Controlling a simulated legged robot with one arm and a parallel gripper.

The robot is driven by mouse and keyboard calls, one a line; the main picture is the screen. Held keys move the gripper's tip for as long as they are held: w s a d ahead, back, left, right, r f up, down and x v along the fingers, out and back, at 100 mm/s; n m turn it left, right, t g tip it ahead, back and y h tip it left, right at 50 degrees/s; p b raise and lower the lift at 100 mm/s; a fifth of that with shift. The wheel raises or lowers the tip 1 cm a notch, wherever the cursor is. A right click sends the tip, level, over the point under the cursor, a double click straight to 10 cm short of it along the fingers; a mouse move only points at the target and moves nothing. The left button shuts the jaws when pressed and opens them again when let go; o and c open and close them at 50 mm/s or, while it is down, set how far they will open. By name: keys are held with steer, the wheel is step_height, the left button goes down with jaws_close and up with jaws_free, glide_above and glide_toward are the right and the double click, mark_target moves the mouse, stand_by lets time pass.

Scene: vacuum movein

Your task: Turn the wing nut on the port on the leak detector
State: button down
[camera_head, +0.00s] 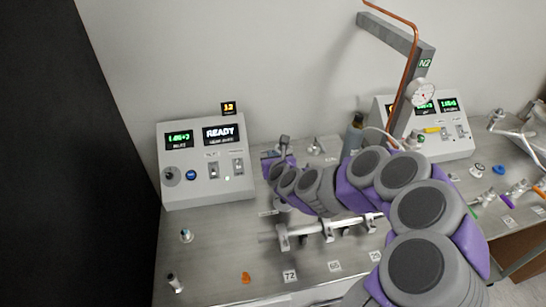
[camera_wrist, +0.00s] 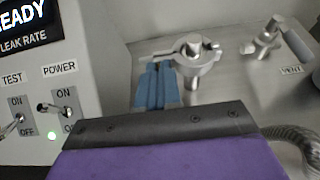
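The leak detector is the grey console on the left of the bench (camera_head: 205,185); its display reads READY. Its port with a round metal clamp (camera_wrist: 196,62) stands beside the console in the wrist view. A thin clamp arm reaches left from it, just beyond my fingertips. The wing nut cannot be made out clearly there; my fingers may hide it. My gripper (camera_wrist: 157,84) has its two blue fingers close together, at the left side of the clamp. Whether they hold the nut or only stand by it cannot be told. In the head view my arm's end hides the port.
A VENT valve with a grey handle (camera_wrist: 270,38) stands right of the port. A corrugated hose (camera_wrist: 294,138) lies at the lower right. The console's TEST and POWER switches (camera_wrist: 50,110) are close on the left. A second console (camera_head: 440,150) and a gas post (camera_head: 408,85) stand further right.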

steer(key=shift+a, duration=0.15)
steer(key=n+p, duration=0.1)
steer(key=n+h+p, duration=0.1)
steer(key=a+n+t+h+p, duration=0.1)
steer(key=shift+s+f+n, duration=0.2)
steer(key=shift+s+n, duration=0.05)
steer(key=shift+n, duration=0.15)
steer(key=n, duration=0.1)
steer(key=n+t+h, duration=0.1)
steer(key=n+h, duration=0.1)
steer(key=shift+s+a+f+n+t, duration=0.1)
steer(key=shift+a+f+n+t, duration=0.2)
steer(key=shift+a+f+n, duration=0.1)
stand_by(0.4)
steer(key=c, duration=1.3)
jaws_free()
steer(key=shift+a, duration=0.15)
